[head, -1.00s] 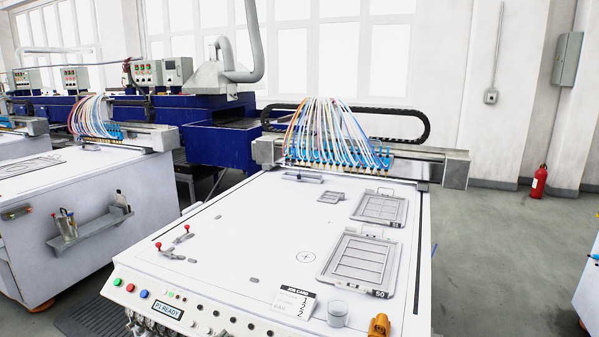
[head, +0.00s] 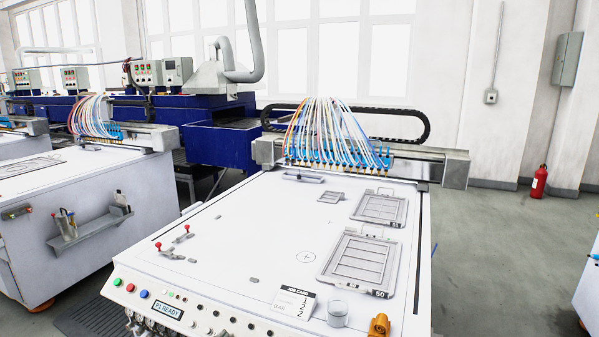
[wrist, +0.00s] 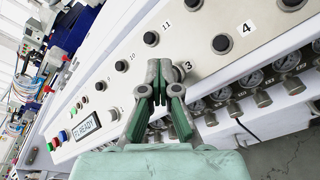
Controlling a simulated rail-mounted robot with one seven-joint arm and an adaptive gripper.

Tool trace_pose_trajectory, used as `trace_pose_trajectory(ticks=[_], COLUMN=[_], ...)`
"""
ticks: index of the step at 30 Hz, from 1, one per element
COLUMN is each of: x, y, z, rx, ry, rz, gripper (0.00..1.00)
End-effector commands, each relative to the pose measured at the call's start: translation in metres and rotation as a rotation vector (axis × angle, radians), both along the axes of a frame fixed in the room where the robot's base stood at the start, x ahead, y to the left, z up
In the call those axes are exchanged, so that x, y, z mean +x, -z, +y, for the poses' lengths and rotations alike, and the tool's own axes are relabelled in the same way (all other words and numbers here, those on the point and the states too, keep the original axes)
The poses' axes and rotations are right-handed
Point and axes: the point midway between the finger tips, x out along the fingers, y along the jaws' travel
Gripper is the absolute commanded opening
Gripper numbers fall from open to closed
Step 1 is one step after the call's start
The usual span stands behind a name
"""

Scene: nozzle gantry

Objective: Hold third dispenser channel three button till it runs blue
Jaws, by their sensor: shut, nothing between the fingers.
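In the wrist view my gripper (wrist: 160,76) is shut and empty, its fingertips at the sloping control panel (wrist: 178,28) beside the printed number 3. The fingertips cover most of the spot by that number, so I cannot tell whether they touch or press a button there. A button by number 4 (wrist: 221,43) and one by number 11 (wrist: 151,38) show clear of the fingers. The display (wrist: 88,127) reads "P1 READY"; it also shows in the head view (head: 168,311). The nozzle row (head: 335,162) with coloured tubes sits on the gantry at the table's back.
A job card (head: 295,301) and a clear beaker (head: 338,314) stand near the table's front edge. Framed plates (head: 390,262) lie on the right side. Gauges and fittings (wrist: 250,78) line the space below the panel. The table's middle is mostly clear.

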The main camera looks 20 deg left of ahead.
Motion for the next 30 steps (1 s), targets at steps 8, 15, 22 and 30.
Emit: trace_pose_trajectory(ticks=[8,15,22,30], x=[0.0,0.0,-0.002,-0.01], y=[0.001,0.001,-0.004,-0.015], z=[0.0,0.0,0.0,0.001], rx=[0.0,0.0,0.0,0.001], ry=[0.001,0.0,0.0,0.0], rz=[0.001,0.001,0.001,0.001], gripper=[0.0,0.0,0.0,0.0])
